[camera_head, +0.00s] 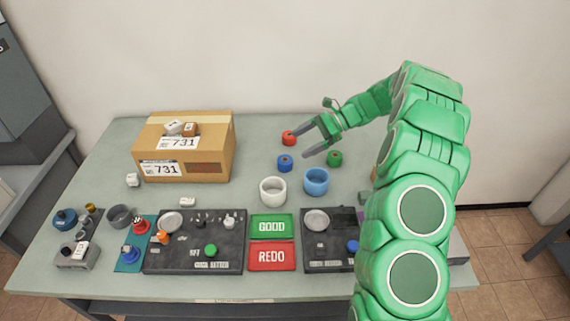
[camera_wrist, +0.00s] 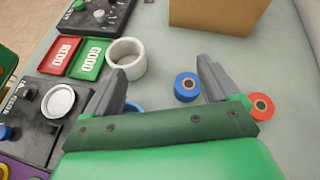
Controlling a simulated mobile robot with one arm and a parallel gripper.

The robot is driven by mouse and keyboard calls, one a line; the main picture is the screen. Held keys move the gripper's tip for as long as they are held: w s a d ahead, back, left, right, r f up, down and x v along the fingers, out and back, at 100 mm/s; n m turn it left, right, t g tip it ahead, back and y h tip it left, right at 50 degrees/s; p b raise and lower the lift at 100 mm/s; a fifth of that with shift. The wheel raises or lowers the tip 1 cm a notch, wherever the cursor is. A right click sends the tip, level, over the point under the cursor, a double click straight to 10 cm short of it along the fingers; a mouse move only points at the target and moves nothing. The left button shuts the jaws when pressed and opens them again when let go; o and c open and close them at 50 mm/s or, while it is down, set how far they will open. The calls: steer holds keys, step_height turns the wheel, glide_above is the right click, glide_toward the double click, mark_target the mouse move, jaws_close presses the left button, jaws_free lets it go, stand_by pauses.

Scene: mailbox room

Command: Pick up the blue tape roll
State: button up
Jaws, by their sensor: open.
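The blue tape roll (camera_head: 285,163) lies flat on the grey-green table, left of my gripper in the head view. In the wrist view the blue tape roll (camera_wrist: 187,87) shows between the two fingers, nearer the right finger and apart from it. My gripper (camera_head: 301,145) is open and empty, reaching in from the right above the table. Its two fingers (camera_wrist: 162,70) stand wide apart in the wrist view. Its height above the roll is hard to judge.
A red tape roll (camera_head: 289,138) and a green tape roll (camera_head: 335,158) lie close by. A cardboard box (camera_head: 184,148) stands left; black panels (camera_head: 195,258) and GOOD/REDO trays (camera_head: 272,228) line the front.

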mark_target(290, 159)
steer(key=w+d+f+m, duration=0.1)
steer(key=f, duration=0.1)
steer(key=w+d+f+m+t+y, duration=0.1)
steer(key=w+d+f, duration=0.1)
steer(key=f, duration=0.1)
steer(key=w+d+f+m, duration=0.1)
steer(key=w+f, duration=0.1)
steer(key=f, duration=0.1)
steer(key=shift+d+f+y, duration=0.1)
steer(key=shift+d+y, duration=0.05)
steer(key=shift+y, duration=0.15)
steer(key=x, duration=1.2)
steer(key=shift+w+f, duration=0.1)
steer(key=shift+w, duration=0.1)
steer(key=c, duration=1.1)
steer(key=shift+o, duration=0.2)
